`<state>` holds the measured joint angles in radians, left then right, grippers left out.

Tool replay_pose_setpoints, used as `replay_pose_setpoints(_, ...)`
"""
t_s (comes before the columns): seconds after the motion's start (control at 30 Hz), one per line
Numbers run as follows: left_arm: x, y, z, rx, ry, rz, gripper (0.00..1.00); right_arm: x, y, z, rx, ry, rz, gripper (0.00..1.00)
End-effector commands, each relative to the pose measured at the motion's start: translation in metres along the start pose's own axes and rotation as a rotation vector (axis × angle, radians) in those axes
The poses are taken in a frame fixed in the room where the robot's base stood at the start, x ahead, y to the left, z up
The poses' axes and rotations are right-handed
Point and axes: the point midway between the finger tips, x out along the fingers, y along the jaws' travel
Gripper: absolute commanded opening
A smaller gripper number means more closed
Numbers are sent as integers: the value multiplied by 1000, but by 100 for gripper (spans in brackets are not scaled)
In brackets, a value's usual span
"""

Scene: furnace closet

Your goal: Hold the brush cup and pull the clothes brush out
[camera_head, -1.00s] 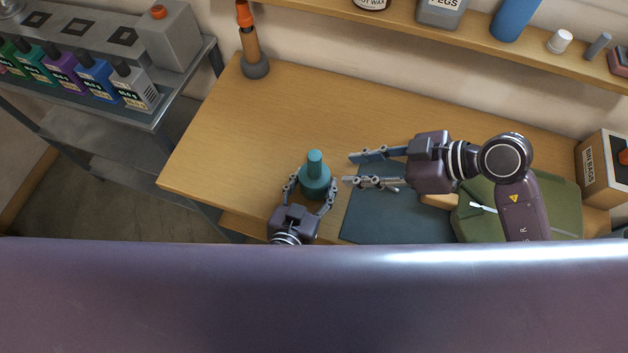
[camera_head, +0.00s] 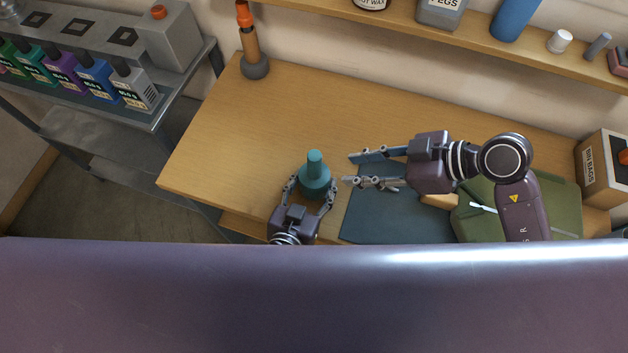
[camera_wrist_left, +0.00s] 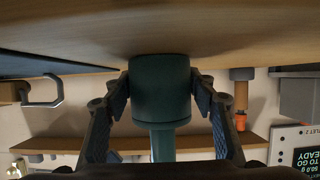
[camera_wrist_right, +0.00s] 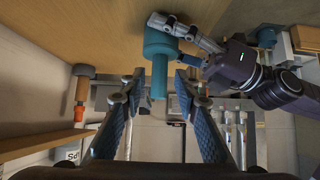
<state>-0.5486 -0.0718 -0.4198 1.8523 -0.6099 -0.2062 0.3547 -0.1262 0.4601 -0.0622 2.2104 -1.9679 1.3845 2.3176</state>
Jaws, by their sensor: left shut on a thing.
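The teal brush cup (camera_head: 316,182) stands upright on the wooden bench. The teal handle of the clothes brush (camera_head: 315,160) sticks up out of it; the rest of the brush is hidden inside. My left gripper (camera_head: 311,190) is shut around the cup from the near side. The left wrist view shows the cup (camera_wrist_left: 160,88) between its fingers, with the handle (camera_wrist_left: 163,146) beyond. My right gripper (camera_head: 347,170) is open and empty, a short way right of the handle. In the right wrist view the handle (camera_wrist_right: 159,78) appears between its open fingertips (camera_wrist_right: 158,84).
A dark mat (camera_head: 375,220) and a green folded item (camera_head: 560,212) lie right of the cup. A grey-based, orange-topped tool (camera_head: 251,45) stands at the back left. A shelf (camera_head: 400,22) with containers runs along the wall. The bench's middle left is clear.

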Motion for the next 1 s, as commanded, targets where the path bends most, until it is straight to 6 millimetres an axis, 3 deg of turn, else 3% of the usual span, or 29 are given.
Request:
replay_pose_setpoints(0.17,0,0,1,0,-2,0,23,0,0,0,0,0,0,29)
replay_pose_setpoints(0.27,0,0,1,0,-2,0,23,0,0,-2,-7,2,-4,39)
replay_pose_setpoints(0.37,0,0,1,0,-2,0,23,4,-5,-13,-57,12,-30,39)
replay_pose_setpoints(0.47,0,0,1,0,-2,0,23,11,-16,-36,-176,33,-89,39)
replay_pose_setpoints(0.7,0,0,1,0,-1,0,23,33,-51,-99,-703,90,-269,39)
replay_pose_setpoints(1.0,0,0,0,0,-1,-1,23,55,-74,-137,-1445,116,-456,39)
